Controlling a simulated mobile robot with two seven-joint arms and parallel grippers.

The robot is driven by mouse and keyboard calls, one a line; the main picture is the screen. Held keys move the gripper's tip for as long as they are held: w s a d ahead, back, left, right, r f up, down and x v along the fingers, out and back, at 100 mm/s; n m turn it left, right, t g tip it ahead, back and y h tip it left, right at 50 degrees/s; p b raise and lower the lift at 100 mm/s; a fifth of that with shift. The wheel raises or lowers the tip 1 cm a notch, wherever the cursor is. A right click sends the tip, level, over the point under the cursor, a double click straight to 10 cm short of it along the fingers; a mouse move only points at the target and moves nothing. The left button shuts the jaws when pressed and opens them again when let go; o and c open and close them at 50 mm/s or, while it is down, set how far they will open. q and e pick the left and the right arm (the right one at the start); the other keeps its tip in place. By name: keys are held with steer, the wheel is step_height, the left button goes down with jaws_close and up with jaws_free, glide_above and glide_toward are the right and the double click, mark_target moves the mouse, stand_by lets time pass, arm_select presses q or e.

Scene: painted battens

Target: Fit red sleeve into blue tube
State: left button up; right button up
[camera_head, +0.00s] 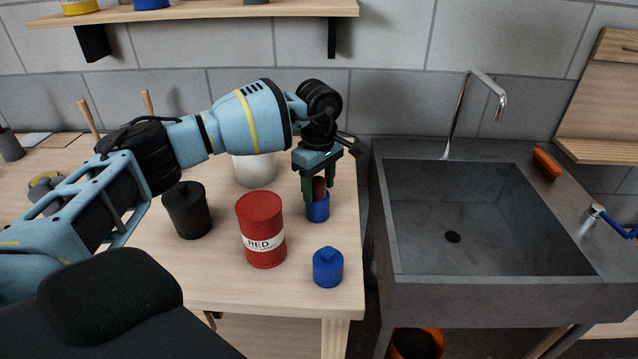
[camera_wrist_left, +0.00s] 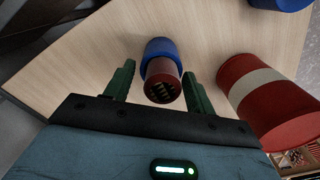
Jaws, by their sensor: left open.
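The blue tube (camera_head: 317,212) stands upright on the wooden table near its right edge; it also shows in the left wrist view (camera_wrist_left: 160,47). The dark red sleeve (camera_head: 319,186) sticks up out of the tube's top, its lower part hidden inside. In the left wrist view the sleeve (camera_wrist_left: 161,70) shows its open end. My left gripper (camera_head: 319,194) points down with its green fingers open, one on each side of the sleeve. A gap shows on one side; the other finger is close to the sleeve, and touching cannot be told. My right gripper is not in view.
A red can (camera_head: 262,232) stands left of the tube, and a blue lidded jar (camera_head: 328,268) in front. A black canister (camera_head: 187,210) and a white pot (camera_head: 256,169) are further left. The sink (camera_head: 480,215) lies to the right, beyond the table edge.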

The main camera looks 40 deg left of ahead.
arm_select(q)
steer(key=shift+s+f, duration=0.15)
steer(key=shift+f, duration=0.2)
step_height(320, 180, up, 7)
steer(key=shift+f, duration=0.1)
steer(key=shift+r, duration=0.85)
